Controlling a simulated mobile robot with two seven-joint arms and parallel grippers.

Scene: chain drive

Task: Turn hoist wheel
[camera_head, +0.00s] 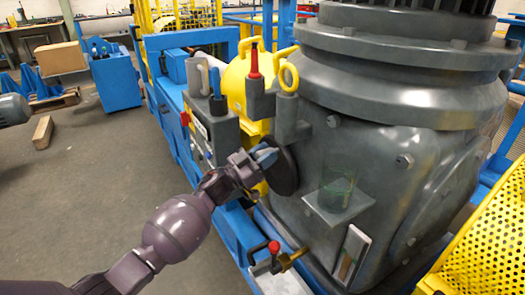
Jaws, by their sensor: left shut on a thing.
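The hoist wheel appears to be the dark round disc (284,172) on the side of the big grey housing (400,150). A small blue-grey piece (265,155) shows at its near side; I cannot tell whether it is the wheel's handle. My left gripper (258,161) is shut at the wheel's left edge. The jaws and the gripper's body hide part of the wheel and what is gripped. My left arm reaches in from the bottom left. My right gripper is not in view.
A small shelf with a greenish mesh cup (338,192) and a red-knobbed valve (274,247) are below.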

